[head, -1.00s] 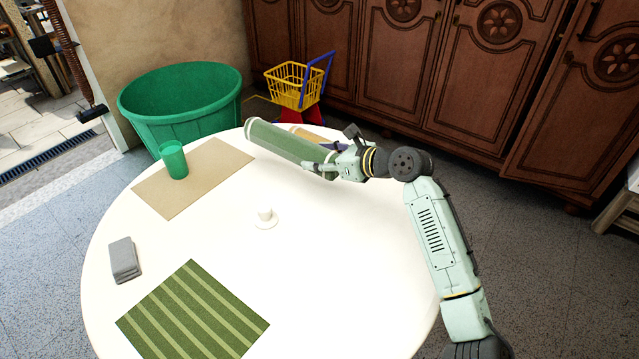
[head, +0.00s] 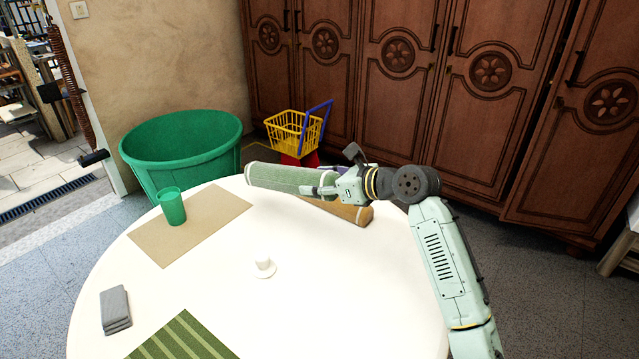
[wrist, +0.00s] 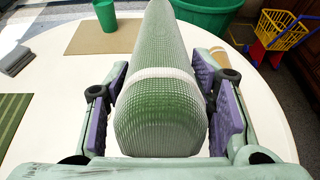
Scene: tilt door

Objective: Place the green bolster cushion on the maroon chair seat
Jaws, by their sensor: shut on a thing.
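The green bolster cushion (head: 283,178) is a long pale-green roll with a light band. My gripper (head: 322,186) is shut on it near one end, and the roll points left over the far side of the round white table. No maroon chair seat can be made out for certain; a small red patch (head: 300,160) shows under the yellow basket beyond the table.
The white table (head: 330,290) bears an orange-brown roll (head: 345,211) below my gripper, a green cup (head: 172,206) on a tan mat (head: 215,232), a small white piece (head: 263,266), grey cloths (head: 115,310) and a striped green mat (head: 180,340). Beyond stand a green tub (head: 185,150), yellow basket (head: 293,132) and brown cabinets (head: 400,90).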

